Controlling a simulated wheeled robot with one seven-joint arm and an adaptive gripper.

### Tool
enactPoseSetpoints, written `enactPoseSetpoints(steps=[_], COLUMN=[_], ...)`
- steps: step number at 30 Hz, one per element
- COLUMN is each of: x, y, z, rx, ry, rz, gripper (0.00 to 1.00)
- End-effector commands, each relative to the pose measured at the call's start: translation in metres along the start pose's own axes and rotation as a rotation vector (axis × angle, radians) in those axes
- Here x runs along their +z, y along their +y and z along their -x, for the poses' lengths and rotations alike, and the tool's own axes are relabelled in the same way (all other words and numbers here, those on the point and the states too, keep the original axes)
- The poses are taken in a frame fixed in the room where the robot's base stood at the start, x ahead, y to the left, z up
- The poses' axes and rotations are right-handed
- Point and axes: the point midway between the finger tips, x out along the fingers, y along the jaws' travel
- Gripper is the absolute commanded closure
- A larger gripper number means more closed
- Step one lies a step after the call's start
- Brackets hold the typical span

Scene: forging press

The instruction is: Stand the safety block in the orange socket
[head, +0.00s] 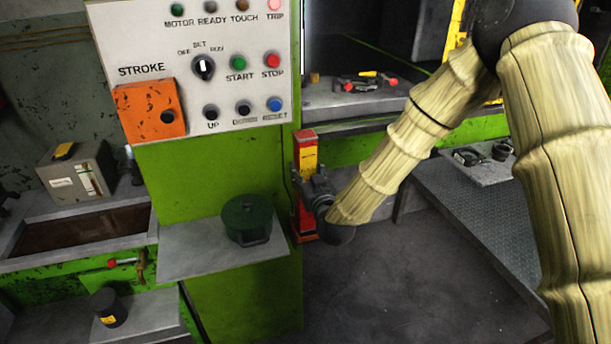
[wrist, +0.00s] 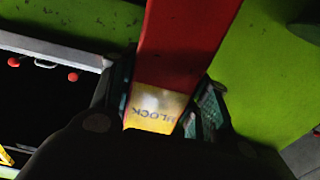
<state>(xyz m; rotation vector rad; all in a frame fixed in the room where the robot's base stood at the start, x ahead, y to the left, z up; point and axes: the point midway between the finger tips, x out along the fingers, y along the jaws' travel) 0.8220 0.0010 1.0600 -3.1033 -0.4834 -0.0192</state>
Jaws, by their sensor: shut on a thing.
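The safety block (head: 305,157) is a tall red bar with a yellow band near its top. It stands about upright beside the right edge of the green press column in the head view. My gripper (head: 317,188) is shut on it. In the wrist view the red safety block (wrist: 183,35) and its lettered yellow band run between the two finger pads of my gripper (wrist: 165,97). The block's lower end is partly behind my gripper, and I cannot tell what it rests on. I cannot clearly make out the orange socket.
A control panel (head: 235,100) with an orange cover (head: 150,110) is left of the block. A grey shelf (head: 195,255) below it carries a dark green pot (head: 247,220). A press bed (head: 335,95) with tools lies behind. The dark floor (head: 400,280) is clear.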

Motion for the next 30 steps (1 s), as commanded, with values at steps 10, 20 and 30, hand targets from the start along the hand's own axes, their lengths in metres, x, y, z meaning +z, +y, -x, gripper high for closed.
enactPoseSetpoints(steps=[10, 20, 30], x=[0.019, 0.021, 0.025], y=[0.000, 0.000, 0.000], z=[-0.001, 0.000, 0.001], rx=[0.000, 0.000, 0.000], ry=[0.005, 0.005, 0.001], rz=[0.000, 0.000, 0.000], gripper=[1.00, 1.00, 0.32])
